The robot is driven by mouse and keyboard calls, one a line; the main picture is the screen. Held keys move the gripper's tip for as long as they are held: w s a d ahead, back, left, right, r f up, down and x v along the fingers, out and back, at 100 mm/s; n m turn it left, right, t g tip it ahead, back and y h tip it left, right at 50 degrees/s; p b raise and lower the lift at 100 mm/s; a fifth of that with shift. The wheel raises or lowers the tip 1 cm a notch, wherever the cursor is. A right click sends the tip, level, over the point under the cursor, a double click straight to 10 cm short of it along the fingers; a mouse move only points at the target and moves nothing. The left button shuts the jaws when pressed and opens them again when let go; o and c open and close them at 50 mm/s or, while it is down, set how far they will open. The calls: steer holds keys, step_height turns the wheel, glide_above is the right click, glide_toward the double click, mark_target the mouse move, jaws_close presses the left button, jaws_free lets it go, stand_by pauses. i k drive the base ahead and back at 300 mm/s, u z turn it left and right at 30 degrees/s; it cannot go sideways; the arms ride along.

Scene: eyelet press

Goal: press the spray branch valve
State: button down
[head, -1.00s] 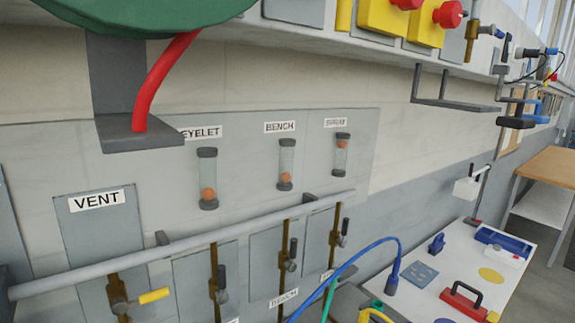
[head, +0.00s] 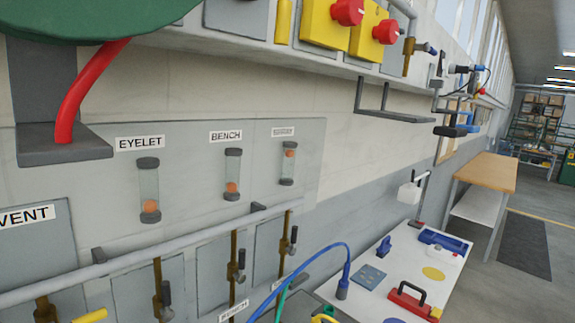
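Several branch valves hang from a pale sloping pipe (head: 140,262) on the wall. The rightmost valve (head: 290,242), under the spray flow tube (head: 288,166), has a brass stem and a dark handle. The bench tube (head: 232,175) and eyelet tube (head: 149,190) have low floats. The bench valve (head: 237,268) and another valve (head: 162,296) stand farther left. My gripper is not in view.
A blue hose (head: 305,257) arches in front of the lower wall. A white bench (head: 388,290) with a red-handled tool (head: 410,300) stands lower right. Red buttons on yellow boxes (head: 327,30) line the ledge above. A green round thing (head: 80,18) with a red hose fills the upper left.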

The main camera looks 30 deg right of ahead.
mark_target(294, 240)
steer(key=k, duration=1.25)
steer(key=z, duration=0.55)
steer(key=i, duration=1.9)
steer(key=u, duration=0.1)
